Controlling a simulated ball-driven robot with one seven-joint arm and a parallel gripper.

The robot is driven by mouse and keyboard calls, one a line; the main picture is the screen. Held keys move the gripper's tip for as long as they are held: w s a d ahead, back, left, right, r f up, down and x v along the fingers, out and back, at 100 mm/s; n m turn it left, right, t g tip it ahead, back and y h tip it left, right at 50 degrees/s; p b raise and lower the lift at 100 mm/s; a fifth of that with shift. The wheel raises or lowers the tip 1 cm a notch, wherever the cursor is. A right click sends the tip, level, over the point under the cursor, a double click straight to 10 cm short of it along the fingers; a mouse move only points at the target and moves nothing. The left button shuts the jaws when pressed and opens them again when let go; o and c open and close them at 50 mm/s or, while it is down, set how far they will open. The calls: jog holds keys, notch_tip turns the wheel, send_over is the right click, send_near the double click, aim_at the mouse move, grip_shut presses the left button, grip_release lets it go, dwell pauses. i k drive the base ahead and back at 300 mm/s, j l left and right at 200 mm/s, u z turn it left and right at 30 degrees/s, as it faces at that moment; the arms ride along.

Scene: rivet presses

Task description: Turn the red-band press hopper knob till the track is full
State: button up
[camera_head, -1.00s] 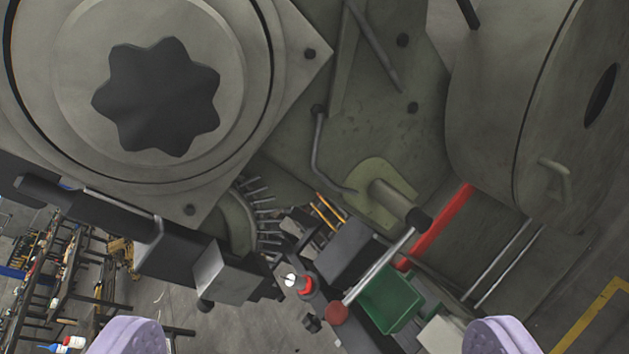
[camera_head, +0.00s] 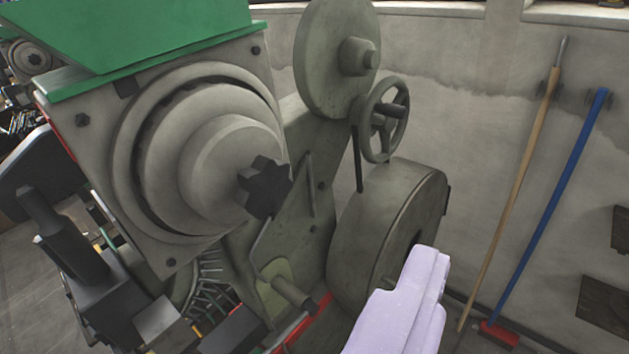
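The dark, star-shaped knob (camera_head: 263,188) sticks out from the middle of the round grey hopper face (camera_head: 200,165) on the press, left of centre. A red strip (camera_head: 310,325) runs low on the press. My gripper (camera_head: 428,255) shows as a lavender shape at the lower right, in front of the grey drum. It is well to the right of the knob and below it, apart from it. I cannot make out a gap between its fingers. A fan of thin metal pins (camera_head: 208,285) shows below the hopper face. How full the track is cannot be seen.
A green bin (camera_head: 130,30) sits on top of the press. A grey drum (camera_head: 380,235), a handwheel (camera_head: 385,120) and a disc (camera_head: 325,60) stand to the right. A dark block (camera_head: 65,240) juts out at left. Long-handled tools (camera_head: 550,200) lean on the wall.

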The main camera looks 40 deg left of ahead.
aim_at(265, 186)
jog(key=u, duration=1)
